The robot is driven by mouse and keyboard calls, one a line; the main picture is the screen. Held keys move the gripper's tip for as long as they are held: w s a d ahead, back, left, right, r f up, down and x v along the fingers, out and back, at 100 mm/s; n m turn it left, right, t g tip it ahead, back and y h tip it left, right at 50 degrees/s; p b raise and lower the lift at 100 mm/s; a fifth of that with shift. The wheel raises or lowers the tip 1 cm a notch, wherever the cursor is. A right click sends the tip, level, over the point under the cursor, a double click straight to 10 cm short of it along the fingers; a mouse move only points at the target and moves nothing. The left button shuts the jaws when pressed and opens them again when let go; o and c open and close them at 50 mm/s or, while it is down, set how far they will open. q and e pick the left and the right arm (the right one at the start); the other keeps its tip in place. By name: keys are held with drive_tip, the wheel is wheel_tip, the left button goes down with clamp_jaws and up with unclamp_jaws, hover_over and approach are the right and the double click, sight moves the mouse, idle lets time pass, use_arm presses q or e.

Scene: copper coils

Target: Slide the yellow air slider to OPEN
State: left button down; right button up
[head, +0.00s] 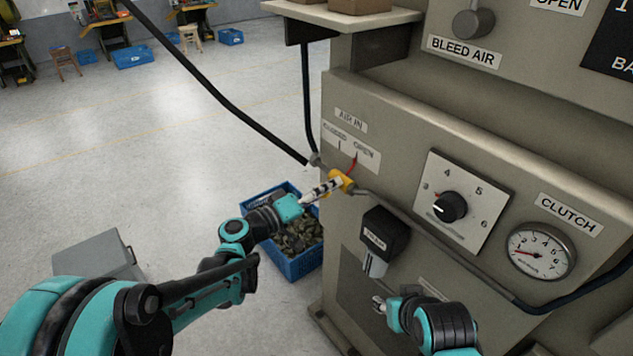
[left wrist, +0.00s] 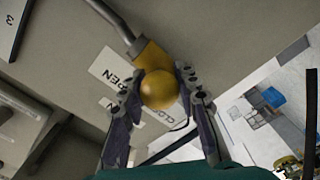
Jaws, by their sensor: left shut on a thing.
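The yellow air slider (head: 341,181) sits on the pipe at the machine's left edge, below the AIR IN label (head: 351,120). A red pointer (head: 353,162) rises from it toward the word OPEN on the CLOSED/OPEN plate (head: 350,143). My left gripper (head: 325,190) is shut on the slider. In the left wrist view the slider's round yellow knob (left wrist: 159,89) is between the two fingers, which touch or nearly touch its sides. My right gripper (head: 379,304) hangs in front of the machine, below the black box, apart from the slider; its finger opening is unclear.
A black box with a spout (head: 383,238) juts from the machine below the slider. A dial knob (head: 449,207) and a CLUTCH gauge (head: 541,251) are to the right. A blue crate (head: 303,263) of dark pieces stands on the floor behind my left forearm. Floor at left is mostly clear.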

use_arm(q)
drive_tip(key=shift+d+r, duration=0.1)
drive_tip(key=shift+d, duration=0.2)
drive_tip(key=c, duration=1.5)
unclamp_jaws()
drive_tip(key=o, duration=0.4)
drive_tip(key=shift+d, duration=0.35)
use_arm(e)
drive_tip(key=shift+w+d, duration=0.1)
drive_tip(key=shift+d, duration=0.25)
use_arm(q)
drive_tip(key=shift+a, duration=0.1)
drive_tip(key=shift+a, duration=0.25)
drive_tip(key=v, duration=1.1)
drive_tip(key=shift+s+a, duration=0.15)
drive_tip(key=shift+s, duration=0.1)
